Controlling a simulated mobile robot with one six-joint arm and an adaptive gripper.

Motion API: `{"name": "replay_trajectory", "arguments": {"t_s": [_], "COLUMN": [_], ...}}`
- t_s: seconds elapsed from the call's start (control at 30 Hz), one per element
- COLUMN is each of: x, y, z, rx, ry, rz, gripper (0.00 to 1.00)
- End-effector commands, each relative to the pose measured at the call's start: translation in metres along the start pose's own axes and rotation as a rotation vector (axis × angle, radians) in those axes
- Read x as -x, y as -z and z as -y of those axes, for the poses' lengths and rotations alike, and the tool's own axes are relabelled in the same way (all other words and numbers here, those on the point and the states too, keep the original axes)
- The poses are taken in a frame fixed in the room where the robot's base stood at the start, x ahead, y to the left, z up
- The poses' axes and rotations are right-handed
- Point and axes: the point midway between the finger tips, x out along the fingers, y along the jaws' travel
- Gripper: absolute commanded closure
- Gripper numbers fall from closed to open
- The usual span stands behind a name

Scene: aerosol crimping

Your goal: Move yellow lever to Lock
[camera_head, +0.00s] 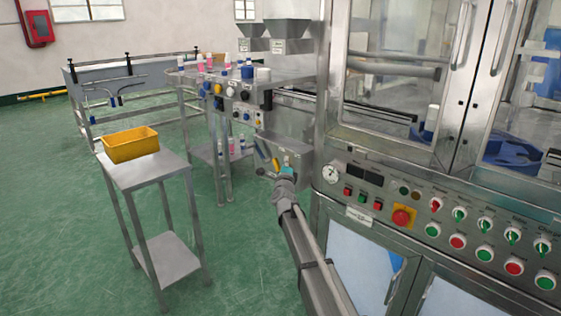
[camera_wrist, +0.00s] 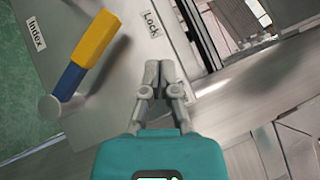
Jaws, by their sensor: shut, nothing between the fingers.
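The lever, with a yellow end (camera_wrist: 95,40) and a blue lower part (camera_wrist: 69,81), rises from a round grey pivot (camera_wrist: 50,107) at the left of the wrist view. It slants up and right, its tip between the "Index" label (camera_wrist: 36,34) and the "Lock" label (camera_wrist: 151,25). My gripper (camera_wrist: 159,66) is shut and empty, to the right of the lever and apart from it in the picture, below the Lock label. In the head view my gripper (camera_head: 272,172) is by the machine's left side, where the lever is too small to make out well.
The large steel machine with its button panel (camera_head: 430,220) fills the right. A small table (camera_head: 152,172) with a yellow bin (camera_head: 131,145) stands at the left. A bench with bottles (camera_head: 233,72) is behind my gripper. Green floor (camera_head: 60,220) is clear at the left.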

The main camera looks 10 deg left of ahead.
Motion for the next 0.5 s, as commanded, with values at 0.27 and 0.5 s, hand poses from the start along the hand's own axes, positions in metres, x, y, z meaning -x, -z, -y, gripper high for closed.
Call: {"name": "replay_trajectory", "arguments": {"t_s": [0.27,0.5], "x": [0.043,0.070], "y": [-0.011,-0.017], "z": [0.032,0.049], "rx": [0.000,0.001], "ry": [-0.001,-0.001], "rz": [0.002,0.001], "gripper": [1.00,1.00]}}
